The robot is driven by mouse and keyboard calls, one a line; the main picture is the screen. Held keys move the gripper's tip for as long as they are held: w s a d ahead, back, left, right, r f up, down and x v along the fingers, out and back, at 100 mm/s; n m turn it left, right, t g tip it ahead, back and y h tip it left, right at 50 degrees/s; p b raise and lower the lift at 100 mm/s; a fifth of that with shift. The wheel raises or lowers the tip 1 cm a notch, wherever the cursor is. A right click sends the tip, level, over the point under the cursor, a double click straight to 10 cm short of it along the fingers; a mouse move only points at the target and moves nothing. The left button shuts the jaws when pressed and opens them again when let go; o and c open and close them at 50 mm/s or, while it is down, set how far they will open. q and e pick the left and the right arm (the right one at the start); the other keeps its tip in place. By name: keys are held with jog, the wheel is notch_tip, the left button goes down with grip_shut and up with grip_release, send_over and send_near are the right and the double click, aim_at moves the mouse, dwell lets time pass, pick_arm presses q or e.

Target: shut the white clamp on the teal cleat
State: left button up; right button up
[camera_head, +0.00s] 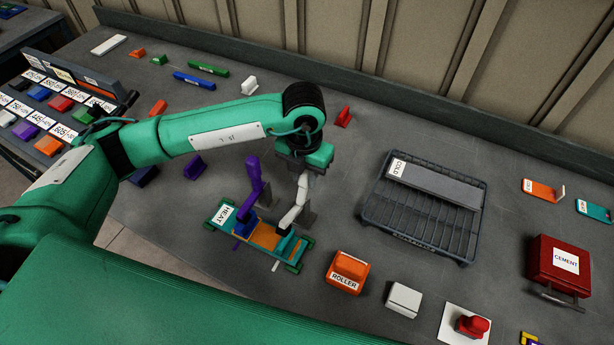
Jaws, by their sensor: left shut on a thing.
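The white clamp (292,214) is a lever at the right end of the press marked HEAT (223,214). It stands raised and tilted over the press bed. My left gripper (303,180) reaches down from above and is shut on the upper part of the white clamp; its fingertips are partly hidden. A purple clamp (252,178) stands upright on the press just to the left. Teal and orange strips (264,238) lie in the press bed; which part is the teal cleat is too small to tell. My right gripper is out of view.
An orange ROLLER block (347,272) and a white block (403,300) stand right of the press. Beyond are a black rack marked COLD (375,220), a red button (472,325) and a red CEMENT box (559,266).

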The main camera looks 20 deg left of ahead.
pick_arm(q)
jog(key=shift+s+a, duration=0.2)
jog(key=shift+s, duration=0.7)
jog(key=shift+s+a+b, duration=0.15)
jog(key=shift+s+b, duration=0.25)
jog(key=shift+s, duration=0.35)
jog(key=shift+f, duration=0.1)
jog(key=o, duration=0.7)
notch_tip(320, 180, up, 7)
jog(key=p, duration=0.2)
jog(key=shift+p, duration=0.4)
